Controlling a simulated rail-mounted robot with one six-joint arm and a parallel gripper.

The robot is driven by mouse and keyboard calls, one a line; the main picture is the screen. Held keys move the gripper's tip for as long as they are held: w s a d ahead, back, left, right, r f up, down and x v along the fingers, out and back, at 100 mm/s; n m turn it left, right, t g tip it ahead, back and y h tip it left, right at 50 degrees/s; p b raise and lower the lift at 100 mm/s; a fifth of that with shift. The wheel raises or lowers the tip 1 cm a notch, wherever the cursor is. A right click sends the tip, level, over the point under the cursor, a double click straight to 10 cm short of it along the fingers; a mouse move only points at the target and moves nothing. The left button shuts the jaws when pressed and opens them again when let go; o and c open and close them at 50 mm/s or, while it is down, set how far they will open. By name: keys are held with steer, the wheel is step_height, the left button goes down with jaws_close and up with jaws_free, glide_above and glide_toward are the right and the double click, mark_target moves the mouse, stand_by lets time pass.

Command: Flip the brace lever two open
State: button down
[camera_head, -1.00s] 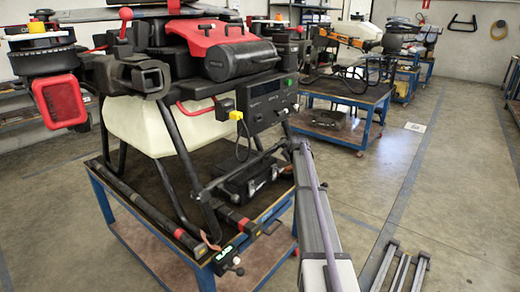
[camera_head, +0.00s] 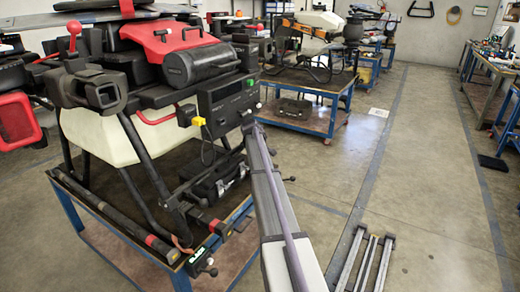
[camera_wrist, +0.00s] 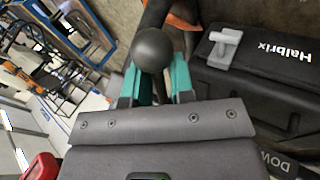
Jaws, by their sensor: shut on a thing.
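In the wrist view, a lever with a round black ball knob (camera_wrist: 153,50) stands up between the teal fingertips of my gripper (camera_wrist: 158,86). The fingers are shut on the lever just below the knob. The lever's base is hidden behind the dark gripper body, and I see no label telling which lever it is. In the head view, the spray drone (camera_head: 165,55) stands on a blue-framed cart (camera_head: 70,215). My arm reaches to its right side, where the gripper cannot be made out. Another lever with a red ball knob (camera_head: 74,28) stands upright on the drone's left.
A black case marked Halbrix (camera_wrist: 270,75), with a grey T-shaped handle (camera_wrist: 224,47), lies right of my gripper. A control panel (camera_head: 230,100) is close to my arm. Several more carts stand behind. The floor (camera_head: 415,185) on the right is mostly open.

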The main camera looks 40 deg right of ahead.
steer(key=shift+s+d, duration=0.25)
steer(key=shift+s, duration=0.1)
steer(key=c, duration=1.3)
jaws_free()
steer(key=shift+c, duration=0.2)
steer(key=o, duration=0.3)
steer(key=shift+s+d+r, duration=0.1)
steer(key=shift+s+d, duration=0.1)
steer(key=shift+o, duration=0.7)
steer(key=shift+w, duration=0.1)
steer(key=shift+w+a, duration=0.1)
steer(key=shift+a, duration=0.05)
steer(key=shift+a+r, duration=0.1)
